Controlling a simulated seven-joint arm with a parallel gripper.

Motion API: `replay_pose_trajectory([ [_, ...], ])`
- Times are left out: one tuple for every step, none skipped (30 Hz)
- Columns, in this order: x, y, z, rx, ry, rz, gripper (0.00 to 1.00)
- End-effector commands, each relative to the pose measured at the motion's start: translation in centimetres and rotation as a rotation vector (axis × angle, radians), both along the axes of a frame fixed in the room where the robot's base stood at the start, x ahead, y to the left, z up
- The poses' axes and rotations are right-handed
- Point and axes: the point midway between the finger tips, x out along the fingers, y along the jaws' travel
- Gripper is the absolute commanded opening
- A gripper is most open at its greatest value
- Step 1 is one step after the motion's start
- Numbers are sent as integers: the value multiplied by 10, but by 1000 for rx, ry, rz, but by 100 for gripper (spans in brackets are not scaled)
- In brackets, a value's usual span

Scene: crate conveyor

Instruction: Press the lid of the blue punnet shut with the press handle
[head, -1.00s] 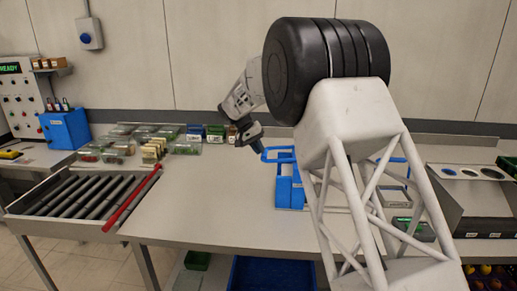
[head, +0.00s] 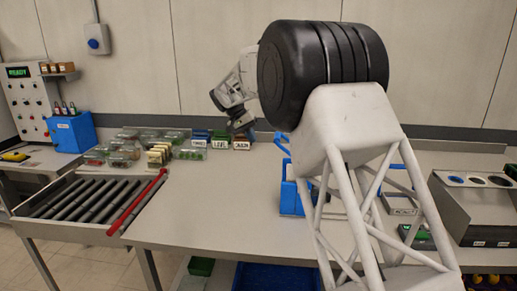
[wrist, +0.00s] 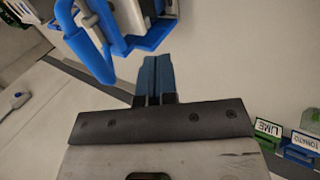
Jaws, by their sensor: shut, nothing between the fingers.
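The press is a blue frame (head: 290,197) on the table, partly hidden behind my own arm structure in the head view. Its blue handle (head: 282,144) stands tilted up at the top. In the wrist view the handle is a thick blue loop (wrist: 88,47) at the upper left, beside the press's blue body (wrist: 152,38). My gripper (head: 240,125) is left of the handle in the head view. Its fingers (wrist: 156,75) are together and empty, and appear apart from the handle. I cannot make out the blue punnet or its lid.
Clear punnets (head: 122,152) and labelled boxes (head: 220,140) stand at the back, left of the press. A roller conveyor (head: 85,198) with a red bar (head: 138,200) is at the left. The table middle (head: 220,200) is clear. A holed stand (head: 465,205) is at the right.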

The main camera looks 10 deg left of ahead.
Motion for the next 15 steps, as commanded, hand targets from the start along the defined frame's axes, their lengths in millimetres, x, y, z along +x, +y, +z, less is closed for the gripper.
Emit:
replay_pose_trajectory([
  [0,5,7,0,-1,1,0],
  [0,8,12,1,-2,1,0],
  [0,12,17,1,-3,2,0],
  [0,14,21,0,-1,2,0],
  [0,16,24,0,-1,2,0],
  [0,19,28,0,-1,2,0],
  [0,21,31,0,-1,2,0],
  [0,23,34,0,-2,2,0],
  [0,25,38,0,-2,2,0],
  [0,26,40,0,-1,2,0],
  [0,27,42,0,-2,1,0],
  [0,28,44,0,-2,1,0],
  [0,29,45,0,-2,1,0],
  [0,29,46,0,-2,1,0],
  [0,30,47,0,-2,1,0],
])
